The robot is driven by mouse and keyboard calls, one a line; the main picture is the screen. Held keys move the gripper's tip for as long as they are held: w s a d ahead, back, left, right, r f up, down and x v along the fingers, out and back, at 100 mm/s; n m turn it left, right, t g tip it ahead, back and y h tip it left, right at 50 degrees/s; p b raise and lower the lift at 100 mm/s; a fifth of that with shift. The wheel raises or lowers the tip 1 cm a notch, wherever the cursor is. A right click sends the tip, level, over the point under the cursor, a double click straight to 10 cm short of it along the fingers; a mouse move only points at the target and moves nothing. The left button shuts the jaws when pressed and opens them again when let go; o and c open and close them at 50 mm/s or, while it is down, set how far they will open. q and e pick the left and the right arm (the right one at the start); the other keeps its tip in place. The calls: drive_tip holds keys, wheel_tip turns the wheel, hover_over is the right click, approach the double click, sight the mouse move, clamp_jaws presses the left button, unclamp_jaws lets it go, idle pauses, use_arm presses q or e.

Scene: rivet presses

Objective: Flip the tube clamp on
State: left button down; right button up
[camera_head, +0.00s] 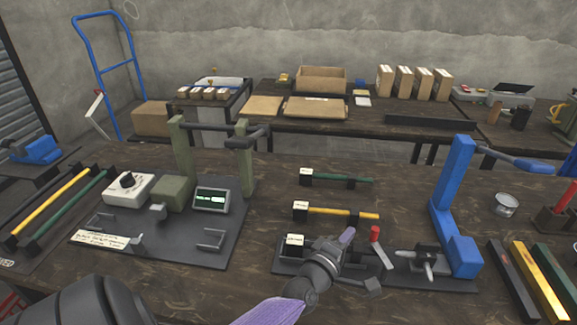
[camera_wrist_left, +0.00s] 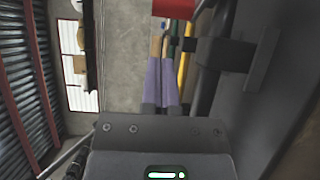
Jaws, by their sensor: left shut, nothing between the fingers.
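The tube clamp (camera_head: 381,252) appears to be the small lever with a red grip, standing upright and leaning slightly on the dark base plate (camera_head: 430,282) of the blue press. The gripper body hides part of the plate. My right gripper is not in view.
A yellow tube (camera_head: 345,214) and a green tube (camera_head: 345,180) lie behind on holders. A green press (camera_head: 180,150) with a display stands left.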

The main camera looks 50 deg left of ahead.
use_arm(q)
drive_tip(key=s, duration=0.1)
drive_tip(key=s+a, duration=0.1)
drive_tip(key=s, duration=0.1)
drive_tip(key=shift+a, duration=0.3)
drive_tip(key=s+a, duration=0.1)
drive_tip(key=s, duration=0.2)
drive_tip(key=s+a, duration=0.1)
drive_tip(key=s, duration=0.1)
drive_tip(key=shift+a, duration=0.35)
drive_tip(key=shift+s+a, duration=0.3)
drive_tip(key=shift+s, duration=0.25)
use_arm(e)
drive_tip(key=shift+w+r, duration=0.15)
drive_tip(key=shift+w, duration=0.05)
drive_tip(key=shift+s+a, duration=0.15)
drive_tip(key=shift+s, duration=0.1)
